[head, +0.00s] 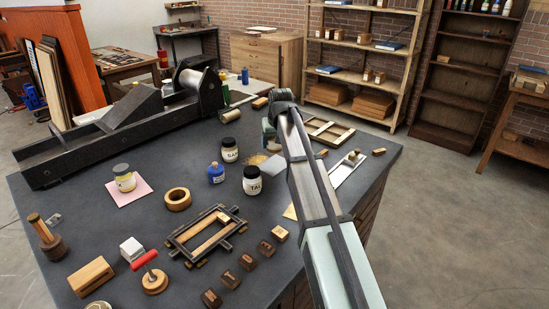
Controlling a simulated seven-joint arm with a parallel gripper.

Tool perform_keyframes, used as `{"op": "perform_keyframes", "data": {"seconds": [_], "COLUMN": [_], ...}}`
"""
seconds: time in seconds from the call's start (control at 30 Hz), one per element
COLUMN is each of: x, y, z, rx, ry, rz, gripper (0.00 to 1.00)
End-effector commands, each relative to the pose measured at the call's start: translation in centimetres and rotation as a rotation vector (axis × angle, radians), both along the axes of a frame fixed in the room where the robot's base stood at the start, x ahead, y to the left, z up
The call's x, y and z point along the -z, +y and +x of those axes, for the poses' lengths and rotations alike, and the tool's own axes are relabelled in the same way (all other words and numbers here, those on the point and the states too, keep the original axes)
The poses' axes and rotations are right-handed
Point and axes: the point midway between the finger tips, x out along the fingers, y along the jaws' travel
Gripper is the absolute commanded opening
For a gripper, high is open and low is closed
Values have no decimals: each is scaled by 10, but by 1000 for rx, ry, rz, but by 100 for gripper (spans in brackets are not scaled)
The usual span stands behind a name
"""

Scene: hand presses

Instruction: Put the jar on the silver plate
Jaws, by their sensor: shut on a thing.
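My arm reaches over the bench from the lower right, and its end bends down behind the wrist. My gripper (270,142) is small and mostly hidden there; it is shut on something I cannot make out. A white jar with a black lid (252,181) stands to its lower left, and a similar jar (229,151) stands further left. A yellow-labelled jar with a grey lid (124,178) stands on pink paper at the left. A long silver plate (342,173) lies right of my arm, partly hidden by it, with a small knobbed object on it.
A blue bottle (216,173), a wooden ring (177,199) and a dark wooden frame (205,233) stand left of my arm. A large press (120,115) fills the back left. A light wooden frame (326,131) lies behind the plate. The bench's right edge (385,170) is close.

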Motion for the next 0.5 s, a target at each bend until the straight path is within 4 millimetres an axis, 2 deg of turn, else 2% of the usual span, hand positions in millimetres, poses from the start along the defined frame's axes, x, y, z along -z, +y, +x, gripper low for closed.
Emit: {"op": "perform_keyframes", "data": {"seconds": [0.1, 0.27, 0.5], "x": [19, 30, 57], "y": [0, 0, 0], "z": [-1, -1, -1], "rx": [0, 0, -1], "ry": [1, 1, 1], "rz": [0, 0, -1], "gripper": [29, 29, 29]}}
